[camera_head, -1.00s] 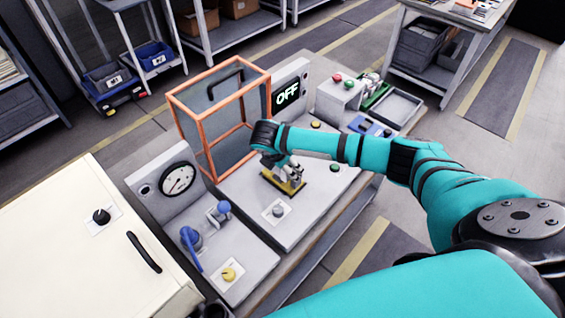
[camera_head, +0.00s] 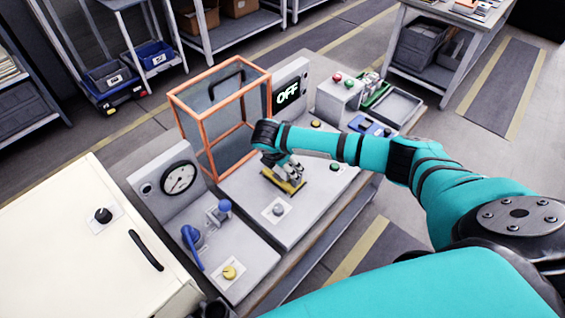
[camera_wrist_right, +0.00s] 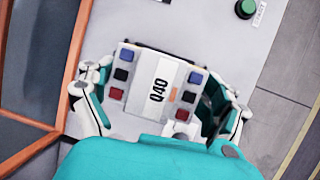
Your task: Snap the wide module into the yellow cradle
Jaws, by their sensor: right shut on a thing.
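The wide module (camera_wrist_right: 157,86) is a pale block labelled Q40, with blue, black and red squares along both sides. In the right wrist view it sits between the fingers of my right gripper (camera_wrist_right: 160,108), which is shut on it. In the head view my right gripper (camera_head: 286,167) points down right over the yellow cradle (camera_head: 291,186) on the grey bench panel. The gripper hides most of the cradle, and the module is hard to make out there. I cannot tell whether the module is seated or just above the cradle. My left gripper is not in view.
An orange-framed guard box (camera_head: 222,115) stands close to the left of the gripper. A gauge panel (camera_head: 180,177) is at the left.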

